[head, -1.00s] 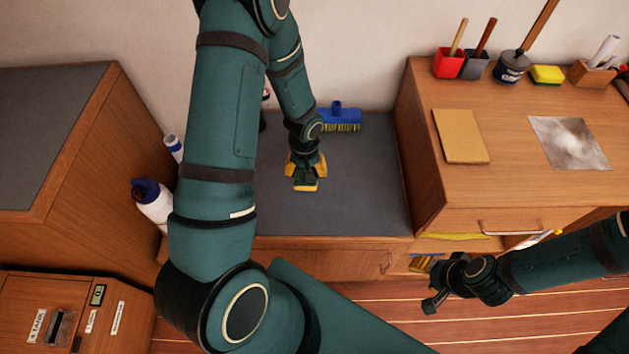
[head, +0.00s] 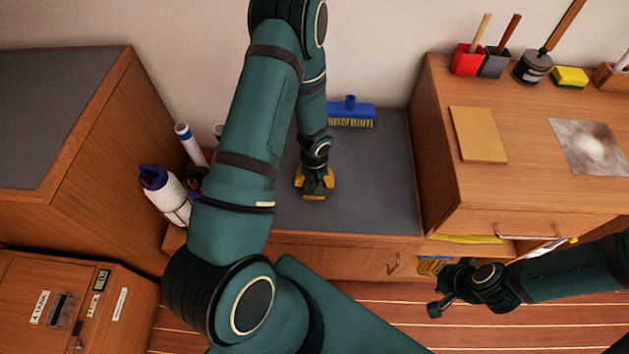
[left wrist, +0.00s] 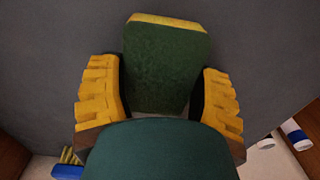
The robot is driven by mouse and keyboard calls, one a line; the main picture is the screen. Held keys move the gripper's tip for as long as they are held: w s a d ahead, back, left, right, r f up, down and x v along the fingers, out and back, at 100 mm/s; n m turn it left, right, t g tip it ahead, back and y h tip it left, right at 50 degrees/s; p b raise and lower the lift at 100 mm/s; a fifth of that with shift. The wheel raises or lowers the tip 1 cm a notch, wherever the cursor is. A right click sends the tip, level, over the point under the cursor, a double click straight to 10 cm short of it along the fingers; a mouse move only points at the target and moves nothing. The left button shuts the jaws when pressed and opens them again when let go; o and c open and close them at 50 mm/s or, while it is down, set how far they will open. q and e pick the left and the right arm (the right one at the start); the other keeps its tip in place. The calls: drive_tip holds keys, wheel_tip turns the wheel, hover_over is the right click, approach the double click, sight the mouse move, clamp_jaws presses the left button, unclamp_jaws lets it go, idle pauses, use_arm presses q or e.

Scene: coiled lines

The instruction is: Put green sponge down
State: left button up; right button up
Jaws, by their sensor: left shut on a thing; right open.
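The green sponge (left wrist: 166,65), green with a yellow edge, fills the space between the yellow fingers of my left gripper in the left wrist view. My left gripper (head: 314,184) is shut on it, and in the head view the sponge (head: 313,196) shows small at the fingertips. Gripper and sponge are over the middle of the grey top of the low bench (head: 375,195). I cannot tell whether the sponge touches the surface. My right gripper (head: 434,288) is open at the lower right, in front of the wooden cabinet.
A blue brush (head: 350,109) lies at the bench's back. A white bottle with a blue cap (head: 165,195) and a white tube (head: 190,143) stand at the left, partly behind my arm. The higher wooden cabinet (head: 455,195) borders the right. Grey surface around the gripper is clear.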

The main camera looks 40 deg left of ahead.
use_arm(q)
drive_tip(key=shift+f, duration=0.15)
drive_tip(key=o, duration=0.7)
